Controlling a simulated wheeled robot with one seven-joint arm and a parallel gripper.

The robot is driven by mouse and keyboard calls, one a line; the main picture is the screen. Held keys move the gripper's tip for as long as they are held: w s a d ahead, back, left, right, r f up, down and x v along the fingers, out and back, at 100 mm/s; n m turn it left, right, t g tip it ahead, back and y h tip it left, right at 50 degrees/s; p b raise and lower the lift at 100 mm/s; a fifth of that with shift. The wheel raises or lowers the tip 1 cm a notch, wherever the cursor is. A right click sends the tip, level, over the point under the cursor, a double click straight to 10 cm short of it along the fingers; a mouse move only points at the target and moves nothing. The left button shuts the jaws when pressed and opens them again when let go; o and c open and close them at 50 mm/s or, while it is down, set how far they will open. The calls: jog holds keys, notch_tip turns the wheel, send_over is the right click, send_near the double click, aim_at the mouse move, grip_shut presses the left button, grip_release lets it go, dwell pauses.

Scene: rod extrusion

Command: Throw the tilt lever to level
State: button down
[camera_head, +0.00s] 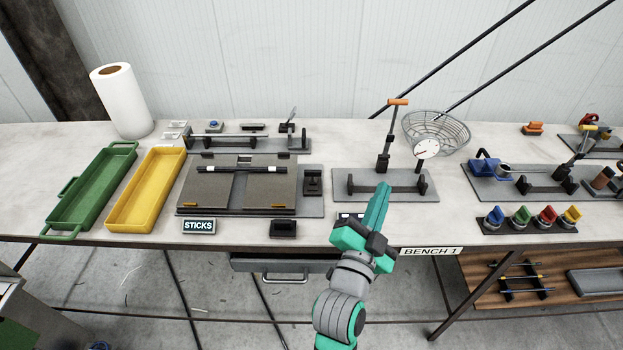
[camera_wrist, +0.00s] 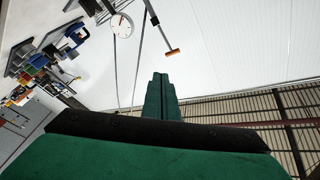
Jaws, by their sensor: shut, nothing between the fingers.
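A tall lever (camera_head: 389,136) with an orange crossbar handle stands nearly upright on a grey plate, right of the bench's middle. Its orange handle also shows in the wrist view (camera_wrist: 172,52). A shorter dark lever (camera_head: 290,117) stands at the back behind the tray fixture, and a yellow-topped lever (camera_head: 583,140) leans at the right. No label shows which is the tilt lever. My gripper (camera_head: 383,186) is shut and empty, in front of the orange-handled lever's plate from this view. Its closed fingers (camera_wrist: 160,78) show in the wrist view; contact with the plate cannot be told.
A round dial (camera_head: 427,148) stands right of the orange-handled lever, before a wire basket (camera_head: 436,130). The grey-brown tray fixture (camera_head: 236,187) lies to the left, with yellow (camera_head: 112,222) and green (camera_head: 50,219) trays beyond. Coloured knobs (camera_head: 545,216) sit at the right front.

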notch_tip(320, 180, up, 6)
jog(key=w+d+m+g+h, duration=0.25)
jog(key=m+g, duration=0.25)
jog(key=m, duration=1)
jog(key=a+f+m+g+y, duration=0.2)
jog(key=a+f+m+y, duration=0.25)
jog(key=a, duration=0.45)
jog(key=a+f+m+g+y, duration=0.2)
jog(key=a+f+m+y, duration=0.15)
jog(key=a+y, duration=0.35)
send_near(313, 177)
jog(key=shift+m+h, duration=0.3)
jog(key=shift+h, duration=0.1)
jog(key=shift+w+a+f, duration=0.3)
jog(key=shift+w+f, duration=0.35)
jog(key=shift+f, duration=0.2)
jog(key=shift+w+a+f, duration=0.25)
jog(key=shift+w+f, duration=0.4)
jog(key=shift+f, duration=0.15)
jog(key=shift+d+g, duration=0.1)
jog(key=shift+g, duration=0.2)
